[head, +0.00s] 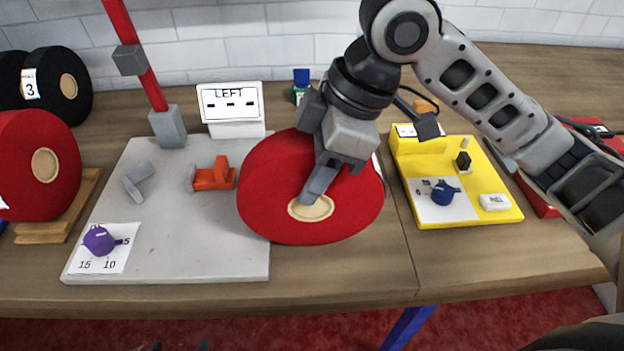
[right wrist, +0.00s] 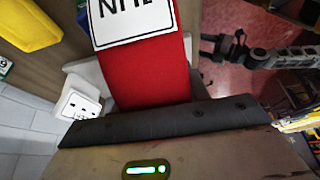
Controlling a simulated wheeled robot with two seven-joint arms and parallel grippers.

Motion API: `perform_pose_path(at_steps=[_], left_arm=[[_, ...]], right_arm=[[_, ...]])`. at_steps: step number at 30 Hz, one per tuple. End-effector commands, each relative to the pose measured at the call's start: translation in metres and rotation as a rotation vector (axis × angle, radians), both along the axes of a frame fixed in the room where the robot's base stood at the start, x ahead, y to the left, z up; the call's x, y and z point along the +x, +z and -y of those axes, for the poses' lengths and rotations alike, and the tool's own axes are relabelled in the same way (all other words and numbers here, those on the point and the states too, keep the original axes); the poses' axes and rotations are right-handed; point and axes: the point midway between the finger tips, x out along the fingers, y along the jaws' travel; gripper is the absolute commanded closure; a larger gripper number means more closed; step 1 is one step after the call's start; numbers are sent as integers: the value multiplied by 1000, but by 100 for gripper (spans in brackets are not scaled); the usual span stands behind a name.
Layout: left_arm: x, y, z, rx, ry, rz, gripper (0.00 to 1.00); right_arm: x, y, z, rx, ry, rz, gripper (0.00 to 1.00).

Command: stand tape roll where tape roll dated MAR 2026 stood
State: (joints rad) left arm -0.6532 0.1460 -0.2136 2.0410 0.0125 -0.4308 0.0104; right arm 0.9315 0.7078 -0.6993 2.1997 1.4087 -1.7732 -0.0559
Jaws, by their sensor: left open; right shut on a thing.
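A large red tape roll (head: 270,195) with a pale core is held tilted, its face turned up, over the right edge of the grey board. My right gripper (head: 318,190) is shut on it, one finger lying across the face to the core. In the right wrist view, the held roll (right wrist: 155,80) shows a white label with partly cut-off black letters; no date is readable. Another red roll (head: 22,150) stands upright on a wooden stand (head: 55,230) at the left. My left gripper (right wrist: 235,48) is open and empty in the right wrist view; dark tips show at the head view's bottom edge.
The grey board (head: 180,245) carries a red post (head: 140,60), an orange clamp (head: 213,175) and a purple knob (head: 100,240). A white LEFT sign (head: 231,105) stands behind. A yellow device (head: 425,147) is at right. Black rolls (head: 60,95) stand back left.

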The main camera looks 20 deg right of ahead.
Motion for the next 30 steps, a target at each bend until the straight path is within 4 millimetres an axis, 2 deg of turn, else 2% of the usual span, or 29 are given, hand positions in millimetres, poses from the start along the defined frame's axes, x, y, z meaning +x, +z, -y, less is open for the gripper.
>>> perform_pose_path(at_steps=[1, 5, 17, 18, 20, 30], left_arm=[[0, -2, 0, 1, -1, -2, 33], [-1, -3, 0, 1, -2, -5, 33], [-7, -6, 1, 1, -3, -19, 33], [-8, -6, 1, 1, -3, -19, 33], [-8, -6, 1, 1, -3, -18, 33], [-7, -6, 1, 1, -3, -15, 33]], right_arm=[[-2, -10, -1, 0, 4, -5, 94], [-2, -21, -1, 2, 4, -2, 94], [-1, -25, -1, 1, 4, 0, 94], [-2, -25, -1, 0, 3, -2, 46], [-2, -25, -1, 0, 3, -2, 33], [-1, -22, -1, 1, 5, -1, 33]])
